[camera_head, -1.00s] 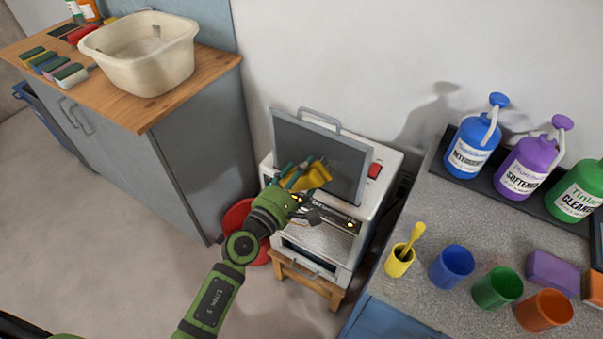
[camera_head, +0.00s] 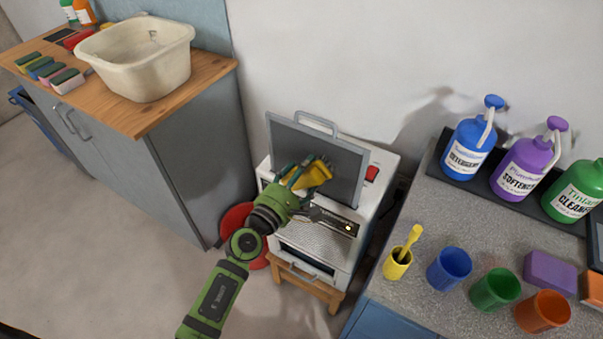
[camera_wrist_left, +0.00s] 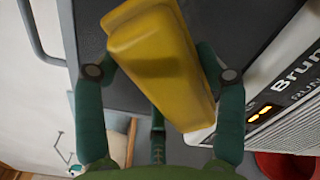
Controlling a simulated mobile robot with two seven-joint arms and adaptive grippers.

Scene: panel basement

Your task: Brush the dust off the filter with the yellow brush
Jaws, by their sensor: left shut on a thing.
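The filter (camera_head: 345,166) is a dark grey upright panel with a light frame and a top handle, standing on the white machine. The yellow brush (camera_head: 313,173) is in front of its middle. My left gripper (camera_head: 300,174) is shut on the brush, partly hiding it. In the left wrist view, the brush (camera_wrist_left: 160,60) fills the space between the green fingers, with the dark panel (camera_wrist_left: 95,25) behind it. I cannot tell whether the brush touches the panel, and no dust is clear to see. My right gripper is in neither view.
The white machine (camera_head: 370,205) stands on a wooden stool (camera_head: 305,286), beside a red bucket (camera_head: 237,220). On the right, a grey counter (camera_head: 420,270) holds bottles and coloured cups. A cream basin (camera_head: 150,75) stands on the wooden-topped cabinet at left.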

